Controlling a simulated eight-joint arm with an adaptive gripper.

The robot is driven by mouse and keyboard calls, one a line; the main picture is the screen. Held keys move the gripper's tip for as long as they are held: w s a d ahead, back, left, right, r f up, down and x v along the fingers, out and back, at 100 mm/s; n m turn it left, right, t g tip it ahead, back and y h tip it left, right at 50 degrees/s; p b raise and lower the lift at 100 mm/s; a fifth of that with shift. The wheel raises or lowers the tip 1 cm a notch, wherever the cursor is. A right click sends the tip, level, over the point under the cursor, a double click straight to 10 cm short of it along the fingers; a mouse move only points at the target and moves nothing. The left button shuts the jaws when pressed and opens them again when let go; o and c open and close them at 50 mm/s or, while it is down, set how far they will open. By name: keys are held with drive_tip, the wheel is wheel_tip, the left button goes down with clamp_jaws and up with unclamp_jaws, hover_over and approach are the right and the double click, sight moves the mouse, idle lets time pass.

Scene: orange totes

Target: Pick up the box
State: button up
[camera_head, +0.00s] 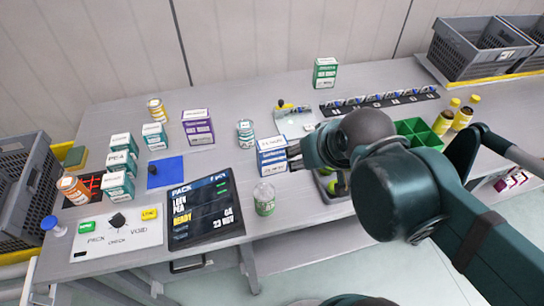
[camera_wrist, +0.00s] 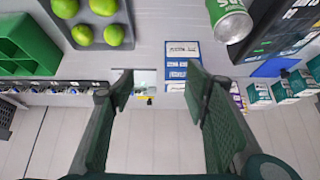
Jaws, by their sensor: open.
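Several boxes are in view, and the task does not say which one. The closest to my gripper is a white and blue box (camera_head: 272,156), upright near the middle of the table. In the wrist view this box (camera_wrist: 181,60) shows beyond the fingers, nearer the right finger, which hides part of it. My gripper (camera_wrist: 158,82) is open, with nothing between its fingers. In the head view its fingers (camera_head: 296,157) are just right of the box; I cannot tell whether they touch. A purple box (camera_head: 198,127), a green box (camera_head: 325,72) and several teal-white boxes (camera_head: 118,186) stand farther away.
A green can (camera_head: 264,198) stands in front of the box, and another can (camera_head: 246,133) behind it. A dark screen (camera_head: 206,208) lies front left.

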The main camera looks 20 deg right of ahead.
drive_tip(key=shift+r, duration=0.15)
wheel_tip(320, 180, up, 5)
drive_tip(key=n+g+p, duration=0.7)
drive_tip(key=n+p, duration=1)
drive_tip(key=n, duration=0.2)
hover_over(273, 143)
wheel_tip(273, 143, down, 10)
drive_tip(key=shift+f+b, duration=0.1)
drive_tip(key=shift+b, duration=0.3)
idle(0.3)
drive_tip(key=shift+f, duration=1.3)
